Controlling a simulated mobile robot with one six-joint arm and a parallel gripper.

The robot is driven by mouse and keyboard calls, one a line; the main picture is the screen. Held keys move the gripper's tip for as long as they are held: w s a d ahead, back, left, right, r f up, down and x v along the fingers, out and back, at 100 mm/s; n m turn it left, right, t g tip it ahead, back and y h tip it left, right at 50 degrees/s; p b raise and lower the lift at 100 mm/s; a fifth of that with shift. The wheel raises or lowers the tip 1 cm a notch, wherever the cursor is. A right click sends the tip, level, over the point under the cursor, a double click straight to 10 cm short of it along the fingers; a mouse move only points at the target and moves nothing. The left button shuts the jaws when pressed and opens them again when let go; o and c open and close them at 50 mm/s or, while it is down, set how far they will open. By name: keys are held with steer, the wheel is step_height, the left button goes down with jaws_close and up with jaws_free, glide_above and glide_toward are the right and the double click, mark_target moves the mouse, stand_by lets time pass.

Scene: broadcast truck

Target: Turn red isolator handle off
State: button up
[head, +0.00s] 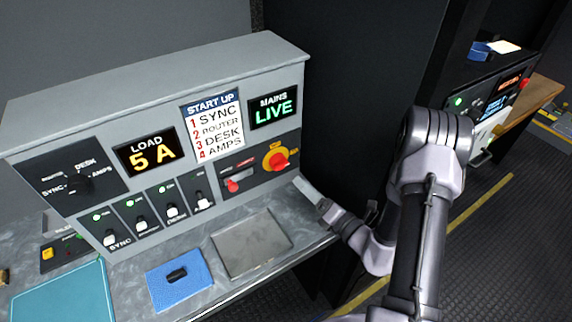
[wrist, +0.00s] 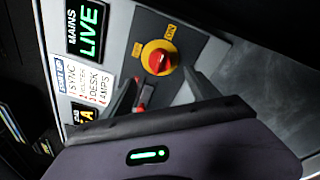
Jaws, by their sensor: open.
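The red isolator handle (head: 280,160) sits on a round yellow plate at the right end of the grey console. In the wrist view the handle (wrist: 160,62) lies just beyond my fingertips, between small yellow labels, one reading ON. My gripper (head: 308,190) is in front of the console's right end, below and right of the handle. In the wrist view its two fingers (wrist: 160,88) are spread, with nothing between them and apart from the handle. The mains display (head: 272,108) reads LIVE in green.
A small red switch (head: 233,185) is left of the isolator. Several toggle switches with green lamps (head: 141,226) line the panel. The load display (head: 151,151) reads 5 A. A grey plate (head: 250,245) and a blue pad (head: 180,290) with a black item lie on the desk.

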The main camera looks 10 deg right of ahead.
mark_target(282, 166)
steer(key=x, duration=1.1)
steer(key=c, duration=1.4)
steer(key=shift+o, duration=0.2)
steer(key=shift+n, duration=0.3)
steer(key=n+b, duration=0.1)
steer(key=n, duration=0.2)
steer(key=shift+a+n, duration=0.1)
steer(key=shift+n, duration=0.2)
steer(key=n+b, duration=0.1)
steer(key=n, duration=0.3)
steer(key=shift+g+h, duration=0.4)
steer(key=n+b, duration=0.3)
steer(key=n, duration=0.2)
steer(key=shift+a+h, duration=0.15)
steer(key=shift+h, duration=0.25)
steer(key=shift+s+r+n+h+b, duration=0.1)
steer(key=shift+n+h+b, duration=0.2)
steer(key=shift+n+b, duration=1.3)
steer(key=shift+n, duration=0.3)
